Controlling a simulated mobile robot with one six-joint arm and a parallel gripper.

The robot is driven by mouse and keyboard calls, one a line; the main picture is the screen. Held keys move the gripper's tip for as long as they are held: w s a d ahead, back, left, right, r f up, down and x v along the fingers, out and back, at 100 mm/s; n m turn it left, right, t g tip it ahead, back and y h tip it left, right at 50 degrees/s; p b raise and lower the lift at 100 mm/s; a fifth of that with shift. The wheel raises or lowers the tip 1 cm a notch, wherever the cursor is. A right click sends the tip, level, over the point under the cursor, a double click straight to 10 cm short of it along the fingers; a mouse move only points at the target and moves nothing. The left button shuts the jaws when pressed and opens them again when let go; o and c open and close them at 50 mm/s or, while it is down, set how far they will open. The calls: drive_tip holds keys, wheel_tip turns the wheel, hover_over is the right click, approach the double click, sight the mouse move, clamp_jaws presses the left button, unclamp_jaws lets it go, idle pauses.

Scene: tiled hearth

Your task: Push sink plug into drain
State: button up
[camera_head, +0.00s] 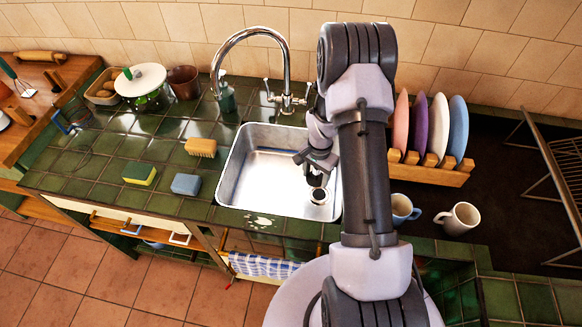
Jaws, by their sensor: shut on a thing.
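My gripper (314,176) is inside the steel sink (240,178), toward its right side, pointing down. Its fingers are shut on the small dark sink plug (314,181), which is mostly hidden by the fingers. Just below the fingertips in the picture is the round drain (318,195), with a pale rim and a dark middle. The plug is very close to the drain; I cannot tell whether they touch.
The chrome tap (286,75) arches behind the sink. A plate rack (430,168) and two mugs (460,218) stand to the right. The sink's left floor is clear.

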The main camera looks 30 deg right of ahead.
drive_tip(key=shift+s+d+f+m, duration=0.2)
drive_tip(key=shift+d+f+m, duration=0.15)
drive_tip(key=shift+d+f, duration=0.15)
drive_tip(key=shift+s+d+f+m, duration=0.2)
drive_tip(key=shift+d+f+m, duration=0.15)
drive_tip(key=shift+d+f, duration=0.15)
